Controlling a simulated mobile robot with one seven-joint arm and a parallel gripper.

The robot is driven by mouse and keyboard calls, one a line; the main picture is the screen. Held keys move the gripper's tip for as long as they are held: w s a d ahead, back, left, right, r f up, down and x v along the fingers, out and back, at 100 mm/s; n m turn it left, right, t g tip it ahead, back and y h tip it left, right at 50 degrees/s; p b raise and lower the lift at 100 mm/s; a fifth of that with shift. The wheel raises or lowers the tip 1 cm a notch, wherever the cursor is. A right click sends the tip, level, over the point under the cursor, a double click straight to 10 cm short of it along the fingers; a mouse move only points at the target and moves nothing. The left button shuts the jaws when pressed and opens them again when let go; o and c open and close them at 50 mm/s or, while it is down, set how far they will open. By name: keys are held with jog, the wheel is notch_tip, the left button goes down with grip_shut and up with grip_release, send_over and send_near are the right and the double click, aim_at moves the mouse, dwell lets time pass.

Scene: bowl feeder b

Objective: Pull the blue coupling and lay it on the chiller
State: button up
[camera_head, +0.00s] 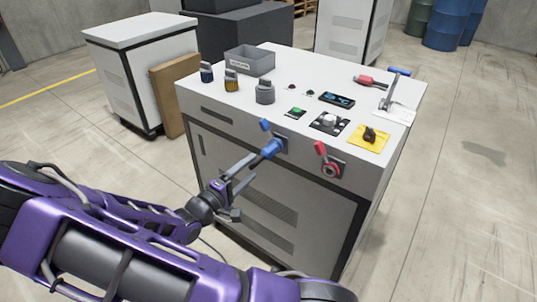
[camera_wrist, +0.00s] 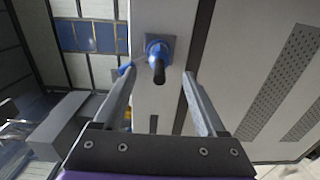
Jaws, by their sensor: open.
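The blue coupling (camera_head: 269,149) sits in a socket on the front face of the white-topped cabinet (camera_head: 300,68), which I take to be the chiller. A blue lever (camera_head: 265,125) stands up beside the socket. In the wrist view, the coupling (camera_wrist: 155,48) shows a blue collar and a dark end facing me, on a grey plate. My gripper (camera_head: 250,166) is open in front of it. In the wrist view, my gripper's fingers (camera_wrist: 158,75) stand apart on either side of the coupling. I cannot tell whether either finger touches it.
The top carries a grey bin (camera_head: 249,62), several small fittings, a yellow plate (camera_head: 369,138) and a blue-handled tool (camera_head: 398,72). Clear white surface remains between them.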

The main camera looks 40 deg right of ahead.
aim_at(255, 162)
jog(key=shift+w+d, duration=0.1)
dwell(0.3)
jog(key=b+x, duration=0.1)
jog(key=x, duration=0.7)
jog(key=shift+d, duration=0.1)
jog(key=shift+w+d+r, duration=0.1)
jog(key=shift+w+d, duration=0.05)
jog(key=shift+d, duration=0.1)
jog(key=shift+d+r, duration=0.15)
dwell(0.6)
grip_shut()
dwell(0.4)
dwell(0.3)
jog(key=shift+v, duration=3.1)
